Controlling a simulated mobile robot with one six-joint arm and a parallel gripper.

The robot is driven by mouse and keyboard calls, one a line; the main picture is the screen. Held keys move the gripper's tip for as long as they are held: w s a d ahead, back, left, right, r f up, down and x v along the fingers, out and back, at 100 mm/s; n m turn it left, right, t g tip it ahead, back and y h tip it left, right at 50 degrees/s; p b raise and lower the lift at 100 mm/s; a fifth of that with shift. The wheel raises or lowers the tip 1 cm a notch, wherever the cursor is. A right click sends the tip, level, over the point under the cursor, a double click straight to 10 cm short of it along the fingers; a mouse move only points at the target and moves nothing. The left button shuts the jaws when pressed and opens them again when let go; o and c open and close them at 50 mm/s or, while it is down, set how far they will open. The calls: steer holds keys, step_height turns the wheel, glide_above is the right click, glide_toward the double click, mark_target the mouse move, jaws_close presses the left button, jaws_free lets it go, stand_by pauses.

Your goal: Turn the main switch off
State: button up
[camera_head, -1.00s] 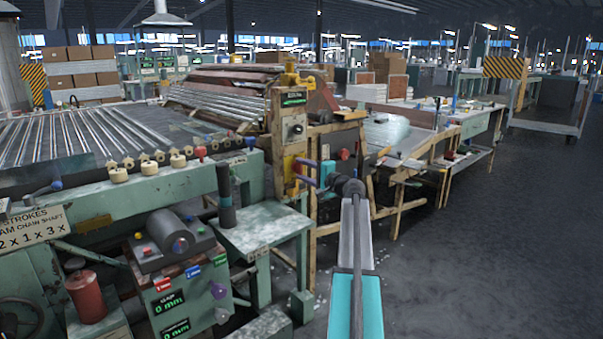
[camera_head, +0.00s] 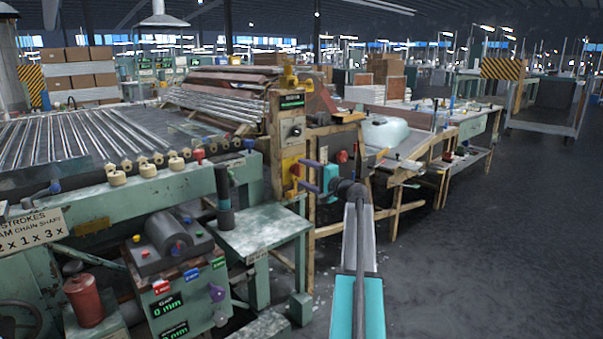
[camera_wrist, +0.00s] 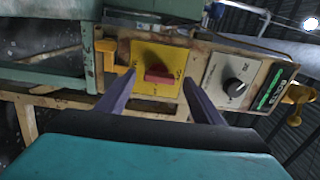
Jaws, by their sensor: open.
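The main switch is a red knob (camera_wrist: 158,73) on a yellow plate (camera_wrist: 152,54), with the knob's bar lying roughly level in the wrist view. The yellow plate (camera_head: 291,164) also shows on the side of the machine post in the head view, where the knob itself is hard to make out. My gripper (camera_wrist: 158,76) is open, with one dark finger left of the knob and the other right of it. The fingertips reach the plate area; whether they touch the knob cannot be told. In the head view my gripper (camera_head: 298,178) points left at the plate.
A grey plate with a black dial (camera_wrist: 234,87) and a green display (camera_wrist: 268,90) sit beside the switch. A wooden frame (camera_head: 312,220) and a green side table (camera_head: 262,232) stand below. The floor (camera_head: 450,260) to the right is clear.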

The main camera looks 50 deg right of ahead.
steer(key=s+p, duration=0.1)
steer(key=s, duration=1)
steer(key=shift+a+p, duration=0.35)
steer(key=shift+a, duration=0.1)
steer(key=shift+s, duration=0.2)
